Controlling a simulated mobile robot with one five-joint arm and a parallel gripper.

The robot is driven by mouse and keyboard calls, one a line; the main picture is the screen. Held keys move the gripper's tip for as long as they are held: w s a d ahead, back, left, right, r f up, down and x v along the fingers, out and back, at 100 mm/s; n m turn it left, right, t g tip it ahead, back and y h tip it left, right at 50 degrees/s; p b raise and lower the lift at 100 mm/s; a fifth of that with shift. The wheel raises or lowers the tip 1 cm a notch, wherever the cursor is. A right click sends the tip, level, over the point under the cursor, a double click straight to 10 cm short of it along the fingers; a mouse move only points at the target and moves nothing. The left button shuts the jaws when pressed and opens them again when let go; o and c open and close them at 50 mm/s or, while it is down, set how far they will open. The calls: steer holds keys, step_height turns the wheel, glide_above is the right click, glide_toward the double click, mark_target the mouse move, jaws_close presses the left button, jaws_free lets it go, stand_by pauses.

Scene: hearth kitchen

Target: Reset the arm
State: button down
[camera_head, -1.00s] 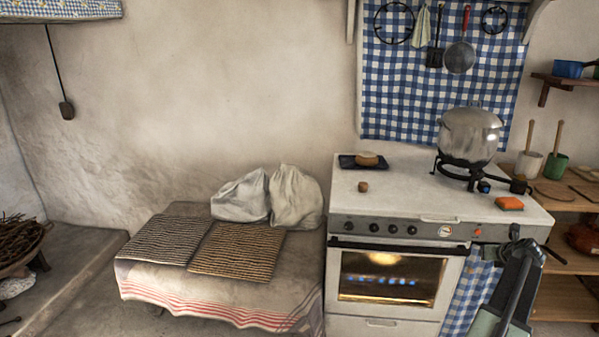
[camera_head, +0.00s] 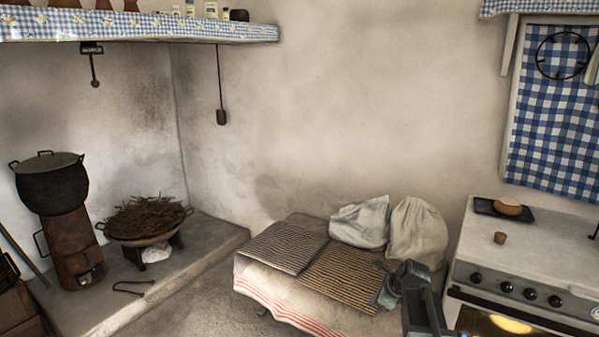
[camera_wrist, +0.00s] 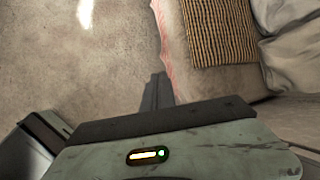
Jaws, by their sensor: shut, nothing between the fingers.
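My gripper (camera_head: 381,284) is at the lower right of the head view, in front of the cloth-covered bench (camera_head: 262,289) and left of the stove (camera_head: 484,253). Its fingers are shut with nothing between them. In the wrist view the shut fingers (camera_wrist: 158,88) point out over the bare floor (camera_wrist: 90,60), beside the bench's red-striped cloth edge. My gripper appears apart from any object.
Two striped mats (camera_head: 283,247) and two white sacks (camera_head: 417,231) lie on the bench. A dark pot (camera_head: 51,187) and a bowl of twigs (camera_head: 146,217) stand on the raised hearth at left. Floor in front is clear.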

steer(key=s+a+f+n+g, duration=0.2)
steer(key=s+a+n, duration=0.55)
steer(key=a, duration=0.45)
steer(key=s+d+f+n+g+h, duration=0.1)
steer(key=s+f+n+g+h, duration=0.2)
steer(key=s+n, duration=1.1)
step_height(320, 180, up, 14)
steer(key=w+n+g+p, duration=0.1)
steer(key=w+n+p, duration=0.1)
steer(key=p, duration=1)
steer(key=shift+w+d+f, duration=0.15)
steer(key=shift+w+d, duration=0.05)
steer(key=shift+w, duration=0.05)
steer(key=shift+n, duration=0.25)
